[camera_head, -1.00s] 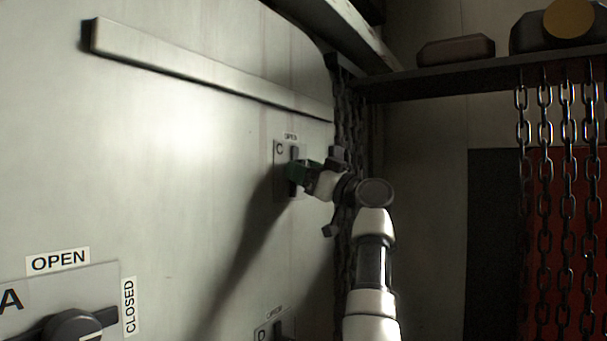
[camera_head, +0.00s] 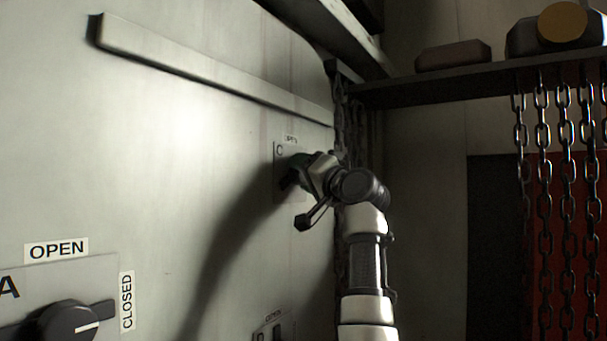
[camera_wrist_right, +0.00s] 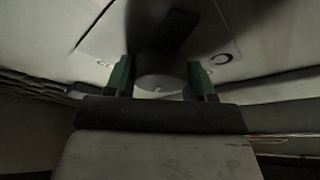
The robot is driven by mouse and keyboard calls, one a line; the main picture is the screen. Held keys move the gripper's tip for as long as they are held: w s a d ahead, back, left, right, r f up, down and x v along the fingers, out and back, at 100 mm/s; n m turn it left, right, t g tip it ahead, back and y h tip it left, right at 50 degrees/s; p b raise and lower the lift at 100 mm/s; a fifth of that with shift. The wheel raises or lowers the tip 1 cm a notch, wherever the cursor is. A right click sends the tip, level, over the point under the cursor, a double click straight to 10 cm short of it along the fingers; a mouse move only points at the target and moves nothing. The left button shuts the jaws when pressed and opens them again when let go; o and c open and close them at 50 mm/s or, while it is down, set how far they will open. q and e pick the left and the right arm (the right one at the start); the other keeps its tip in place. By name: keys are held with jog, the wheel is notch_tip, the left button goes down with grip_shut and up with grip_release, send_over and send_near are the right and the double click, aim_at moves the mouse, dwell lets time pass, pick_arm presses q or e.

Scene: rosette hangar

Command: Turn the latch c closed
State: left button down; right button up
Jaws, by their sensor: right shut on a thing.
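Latch C is a small grey plate (camera_head: 281,158) with a dark turning handle (camera_head: 288,183), on the pale wall in the middle of the head view. An OPEN label (camera_head: 291,139) sits above it. The handle looks tilted off upright, its lower end to the left; my gripper hides part of it. My right gripper (camera_head: 299,164) is shut on the latch. In the right wrist view its green fingers (camera_wrist_right: 162,78) sit on both sides of the round knob (camera_wrist_right: 160,86), and the dark handle (camera_wrist_right: 172,30) sticks out beyond. My left gripper is out of view.
Latch A (camera_head: 70,320) is at lower left, with OPEN and CLOSED labels. Part of another latch plate (camera_head: 268,332) shows below latch C. A long rail (camera_head: 200,73) crosses the wall above. Chains (camera_head: 545,190) hang at the right under a shelf (camera_head: 440,85).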

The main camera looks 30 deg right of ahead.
jog(key=m, duration=0.2)
jog(key=m+h, duration=0.1)
jog(key=m, duration=0.1)
jog(key=shift+s+d+r+g+h, duration=0.1)
jog(key=shift+r+g+h, duration=0.1)
jog(key=shift+g+h, duration=0.15)
jog(key=shift+m+g+h+p, duration=0.35)
jog(key=shift+m+g+p, duration=0.15)
jog(key=shift+m, duration=1.1)
jog(key=shift+f, duration=0.1)
jog(key=o, duration=0.9)
jog(key=shift+d+f, duration=0.1)
jog(key=shift+f, duration=0.05)
jog(key=s+b, duration=0.2)
jog(key=s, duration=0.1)
jog(key=s+d+b, duration=0.1)
jog(key=s+b, duration=0.1)
jog(key=s, duration=0.2)
jog(key=s+b, duration=0.2)
jog(key=s, duration=0.1)
jog(key=shift+s+d+f+b, duration=0.25)
jog(key=shift+s+f+b, duration=0.05)
jog(key=shift+f, duration=0.05)
